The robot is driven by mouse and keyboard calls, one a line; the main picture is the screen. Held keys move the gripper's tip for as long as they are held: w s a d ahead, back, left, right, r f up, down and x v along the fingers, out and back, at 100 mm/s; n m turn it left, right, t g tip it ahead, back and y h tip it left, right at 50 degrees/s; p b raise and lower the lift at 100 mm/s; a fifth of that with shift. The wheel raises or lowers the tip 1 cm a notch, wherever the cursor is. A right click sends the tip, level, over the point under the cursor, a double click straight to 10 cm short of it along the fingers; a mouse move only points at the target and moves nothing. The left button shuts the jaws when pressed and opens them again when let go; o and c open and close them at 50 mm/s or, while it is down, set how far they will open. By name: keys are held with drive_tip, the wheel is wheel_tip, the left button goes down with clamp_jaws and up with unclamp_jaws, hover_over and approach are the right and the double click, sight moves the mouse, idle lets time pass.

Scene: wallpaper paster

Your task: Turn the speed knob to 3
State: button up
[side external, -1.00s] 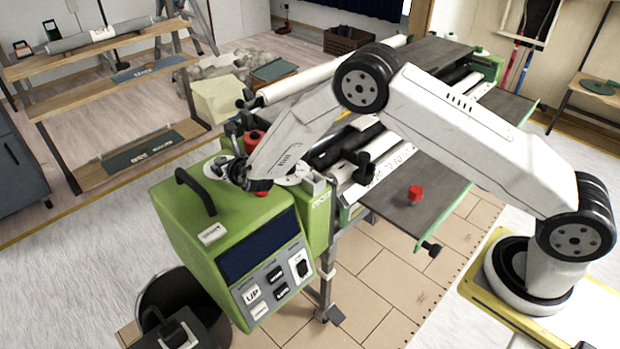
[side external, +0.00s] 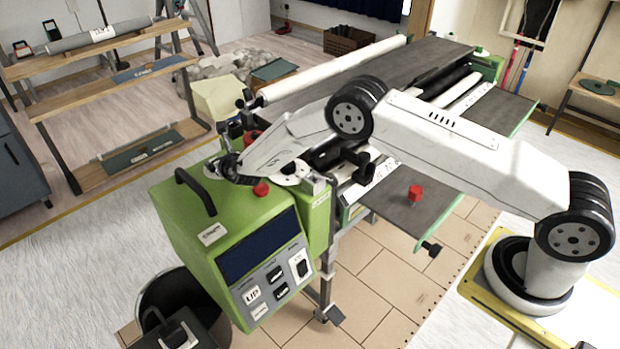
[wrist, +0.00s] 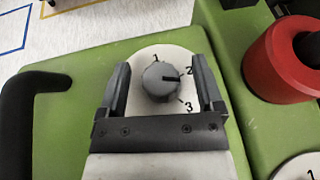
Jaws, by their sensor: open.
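The speed knob (wrist: 160,84) is a dark grey round knob on a pale dial plate marked 1, 2 and 3. Its dark pointer line points right, at about the 2. In the wrist view my gripper (wrist: 159,63) is open, with one finger on each side of the knob and a visible gap to it on both sides. In the side external view my gripper (side external: 226,166) is over the back of the green machine box (side external: 180,222).
A black handle (wrist: 22,105) stands left of the dial. A front panel with buttons (side external: 272,277) faces the side camera. A red knob (side external: 415,193) sits on the table.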

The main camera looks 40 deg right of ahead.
clamp_jaws()
drive_tip(key=shift+w+r+m+g+h, duration=0.15)
drive_tip(key=shift+m+g+h, duration=0.25)
drive_tip(key=shift+m+h, duration=1.3)
drive_tip(key=shift+h, duration=0.2)
drive_tip(key=shift+m+g+h, duration=0.5)
